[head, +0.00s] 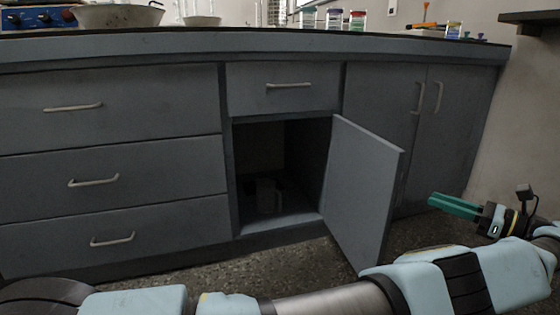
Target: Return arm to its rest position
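My gripper (456,206) is at the right of the head view, in the air in front of the grey cabinets. Its green fingers point left, toward the open cabinet door (368,180), and are apart from it. I see nothing held between the fingers, but their gap cannot be made out. My arm stretches across the bottom of the view, light blue and grey.
The open cupboard (278,215) holds a dim object (267,196), too dark to identify. Its door juts out toward my arm. Closed drawers (110,170) stand left. Bowls (118,16) and small jars (357,20) stand on the counter (270,46). A dark shelf edge (530,17) juts in upper right.

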